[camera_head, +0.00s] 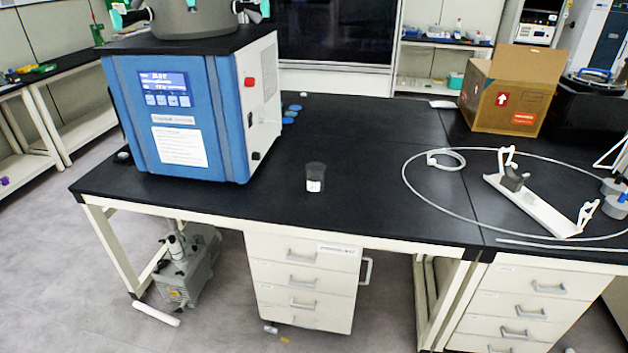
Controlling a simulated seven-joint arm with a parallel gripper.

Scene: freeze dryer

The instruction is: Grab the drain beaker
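A small dark, see-through beaker (315,176) with a white label on its lower front stands upright on the black bench top. It is right of the blue and white freeze dryer (185,110), apart from it and a little back from the front edge. Nothing touches the beaker. Its contents are too small to tell. My gripper is not in view.
Several blue caps (290,112) lie beside the dryer. A white tube loop (408,182) and a white stand (535,205) occupy the right bench. An open cardboard box (512,92) stands behind. The bench around the beaker is clear. A pump (190,270) sits below.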

